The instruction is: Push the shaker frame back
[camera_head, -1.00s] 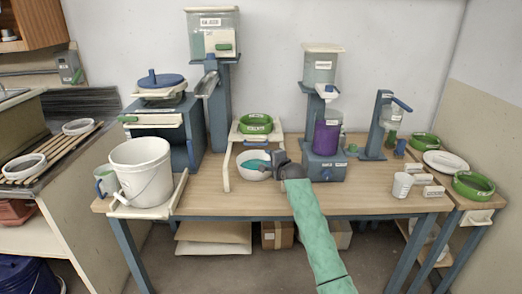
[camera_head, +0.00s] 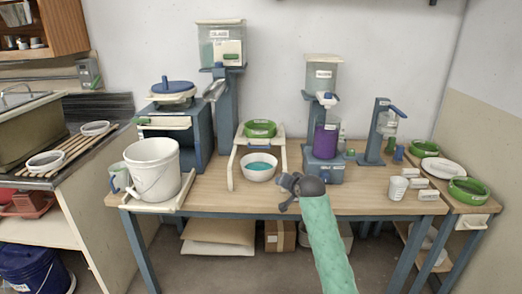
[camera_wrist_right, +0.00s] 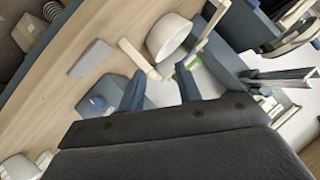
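I take the cream frame (camera_head: 232,165) on the workbench to be the shaker frame. It holds a green ring-shaped dish (camera_head: 260,129) on top, and its arms reach forward either side of a white bowl (camera_head: 259,166) with teal liquid. My right gripper (camera_head: 285,189) is at the frame's right front end, near the bowl. In the right wrist view the fingers (camera_wrist_right: 159,72) are apart. The end of a cream bar (camera_wrist_right: 137,57) shows just ahead between them; I cannot tell if they touch it. The bowl (camera_wrist_right: 169,37) lies beyond. My left gripper is not in view.
A blue dispenser with a purple container (camera_head: 325,141) stands close right of the frame. A white bucket (camera_head: 152,169) on a cream tray stands left. Small white cups and blocks (camera_head: 397,188) are at right. Bench between bucket and frame is clear.

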